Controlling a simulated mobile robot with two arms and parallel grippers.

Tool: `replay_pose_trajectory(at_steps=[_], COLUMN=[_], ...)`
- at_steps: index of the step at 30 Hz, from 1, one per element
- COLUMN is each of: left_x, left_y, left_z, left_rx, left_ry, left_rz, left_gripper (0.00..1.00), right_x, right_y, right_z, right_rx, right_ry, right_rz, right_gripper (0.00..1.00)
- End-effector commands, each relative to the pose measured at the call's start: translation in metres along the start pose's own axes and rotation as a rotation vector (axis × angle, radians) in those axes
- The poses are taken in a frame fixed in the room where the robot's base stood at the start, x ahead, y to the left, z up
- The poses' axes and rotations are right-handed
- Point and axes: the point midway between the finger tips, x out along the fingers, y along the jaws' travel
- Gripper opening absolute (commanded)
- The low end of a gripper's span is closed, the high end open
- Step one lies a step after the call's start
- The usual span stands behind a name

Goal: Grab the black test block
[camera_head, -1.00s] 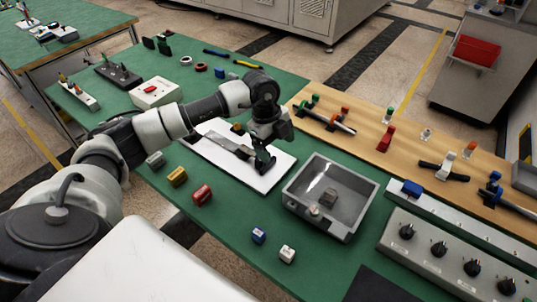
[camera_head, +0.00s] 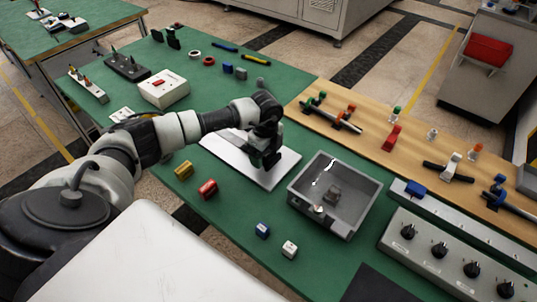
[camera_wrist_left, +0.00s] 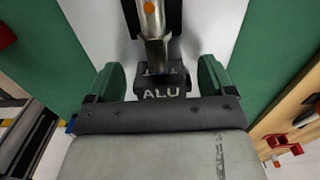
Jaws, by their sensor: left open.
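My left gripper (camera_head: 265,160) is low over a white board in the middle of the green table. In the left wrist view its two green fingertips (camera_wrist_left: 162,82) are apart. A dark block marked "ALU" (camera_wrist_left: 162,92) sits between them, with a gap visible on each side. A grey metal piece with an orange dot (camera_wrist_left: 150,8) in a black part lies just beyond the block. My arm hides this block in the head view. Two black upright pieces (camera_head: 173,37) stand at the table's far left end. My right gripper is not in view.
The white board (camera_head: 284,166) is beside a grey metal tray (camera_head: 365,190) on the right. Yellow (camera_head: 183,169), red (camera_head: 207,188), blue (camera_head: 262,230) and white (camera_head: 289,248) blocks lie in front.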

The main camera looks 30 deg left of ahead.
Motion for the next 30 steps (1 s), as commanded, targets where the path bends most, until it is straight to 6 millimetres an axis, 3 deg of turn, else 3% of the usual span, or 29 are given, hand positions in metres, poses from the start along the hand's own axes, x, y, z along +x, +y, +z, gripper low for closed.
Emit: replay_pose_trajectory(at_steps=[9, 20, 30], left_x=[0.008, 0.0076, 0.0034], left_y=[0.0, 0.0001, -0.0005], left_z=[-0.0003, -0.0002, 0.0001], left_rx=[0.001, 0.001, 0.001], left_ry=[0.0, 0.0, 0.0], left_rz=[-0.001, -0.001, -0.002], left_gripper=[0.83, 0.28, 0.27], right_x=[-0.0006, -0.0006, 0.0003], right_y=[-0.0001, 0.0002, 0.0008], right_z=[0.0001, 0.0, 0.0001], right_rx=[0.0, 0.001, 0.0], right_ry=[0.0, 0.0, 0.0], right_rz=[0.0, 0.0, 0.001], right_gripper=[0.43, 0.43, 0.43])
